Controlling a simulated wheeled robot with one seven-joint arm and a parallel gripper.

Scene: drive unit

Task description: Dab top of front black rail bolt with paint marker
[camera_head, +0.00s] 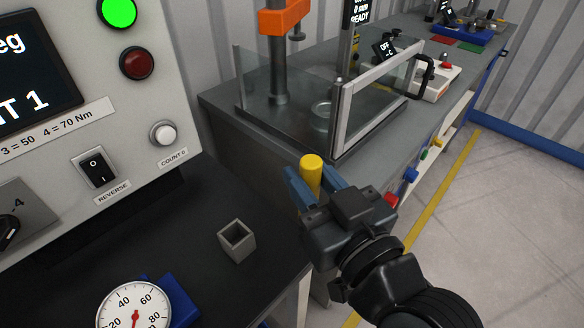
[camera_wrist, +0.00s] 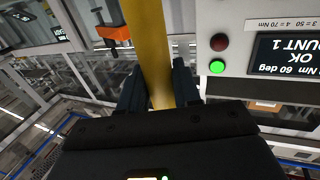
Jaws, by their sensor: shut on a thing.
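The paint marker (camera_head: 312,172) is a yellow cylinder. My gripper (camera_head: 314,184) is shut on it, with one blue finger on each side. It is held up in the air in front of the far bench, its top end above the fingers. In the wrist view the marker (camera_wrist: 152,50) runs upward from between the dark fingers of my gripper (camera_wrist: 158,88). Its lower end is hidden by the gripper in the head view. I cannot make out a black rail or its bolt in either view.
A small square grey holder (camera_head: 236,242), open at the top, stands on the dark bench top. A white dial gauge (camera_head: 133,306) is at the front left. A control panel (camera_head: 122,185) stands behind. The far bench has a press with a framed clear guard (camera_head: 376,100).

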